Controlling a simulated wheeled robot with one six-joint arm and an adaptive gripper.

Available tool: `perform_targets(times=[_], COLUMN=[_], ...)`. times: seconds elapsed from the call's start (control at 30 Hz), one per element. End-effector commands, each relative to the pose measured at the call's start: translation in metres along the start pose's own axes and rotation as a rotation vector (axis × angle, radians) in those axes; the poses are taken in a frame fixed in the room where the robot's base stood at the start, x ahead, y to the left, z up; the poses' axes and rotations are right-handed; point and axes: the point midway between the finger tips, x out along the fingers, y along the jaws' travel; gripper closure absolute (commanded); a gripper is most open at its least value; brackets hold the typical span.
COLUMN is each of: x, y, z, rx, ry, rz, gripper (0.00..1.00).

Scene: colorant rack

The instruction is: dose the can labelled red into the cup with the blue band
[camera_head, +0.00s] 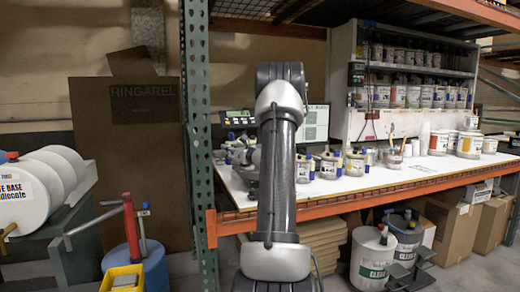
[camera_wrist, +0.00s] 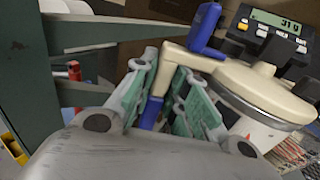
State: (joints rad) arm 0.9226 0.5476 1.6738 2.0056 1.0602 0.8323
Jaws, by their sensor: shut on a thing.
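In the wrist view my gripper (camera_wrist: 165,75) is shut on a cream and blue handle (camera_wrist: 151,112) between its green finger pads. The handle joins the cream lid (camera_wrist: 265,95) of a can, which also carries a blue upright lever (camera_wrist: 205,27). Only a strip of the can's white side (camera_wrist: 252,132) shows below the lid, and I cannot read its label. In the head view my arm hides my gripper and the can it holds. I cannot make out a cup with a blue band in either view.
A scale display (camera_wrist: 278,20) reading about 31 g is close beside the lid; it also shows in the head view (camera_head: 239,117). The white bench (camera_head: 400,178) holds several cans (camera_head: 328,166). A green rack post (camera_head: 197,130) stands left of my arm.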

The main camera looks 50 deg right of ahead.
Motion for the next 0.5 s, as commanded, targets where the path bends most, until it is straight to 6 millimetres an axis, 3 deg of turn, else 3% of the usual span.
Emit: perform_targets(times=[0.17, 0.5], x=[0.001, 0.001], y=[-0.003, -0.002], z=[0.004, 0.041], rx=[-0.032, -0.035], ry=[-0.005, -0.005], rz=[0.002, 0.002], gripper=[1.00, 1.00])
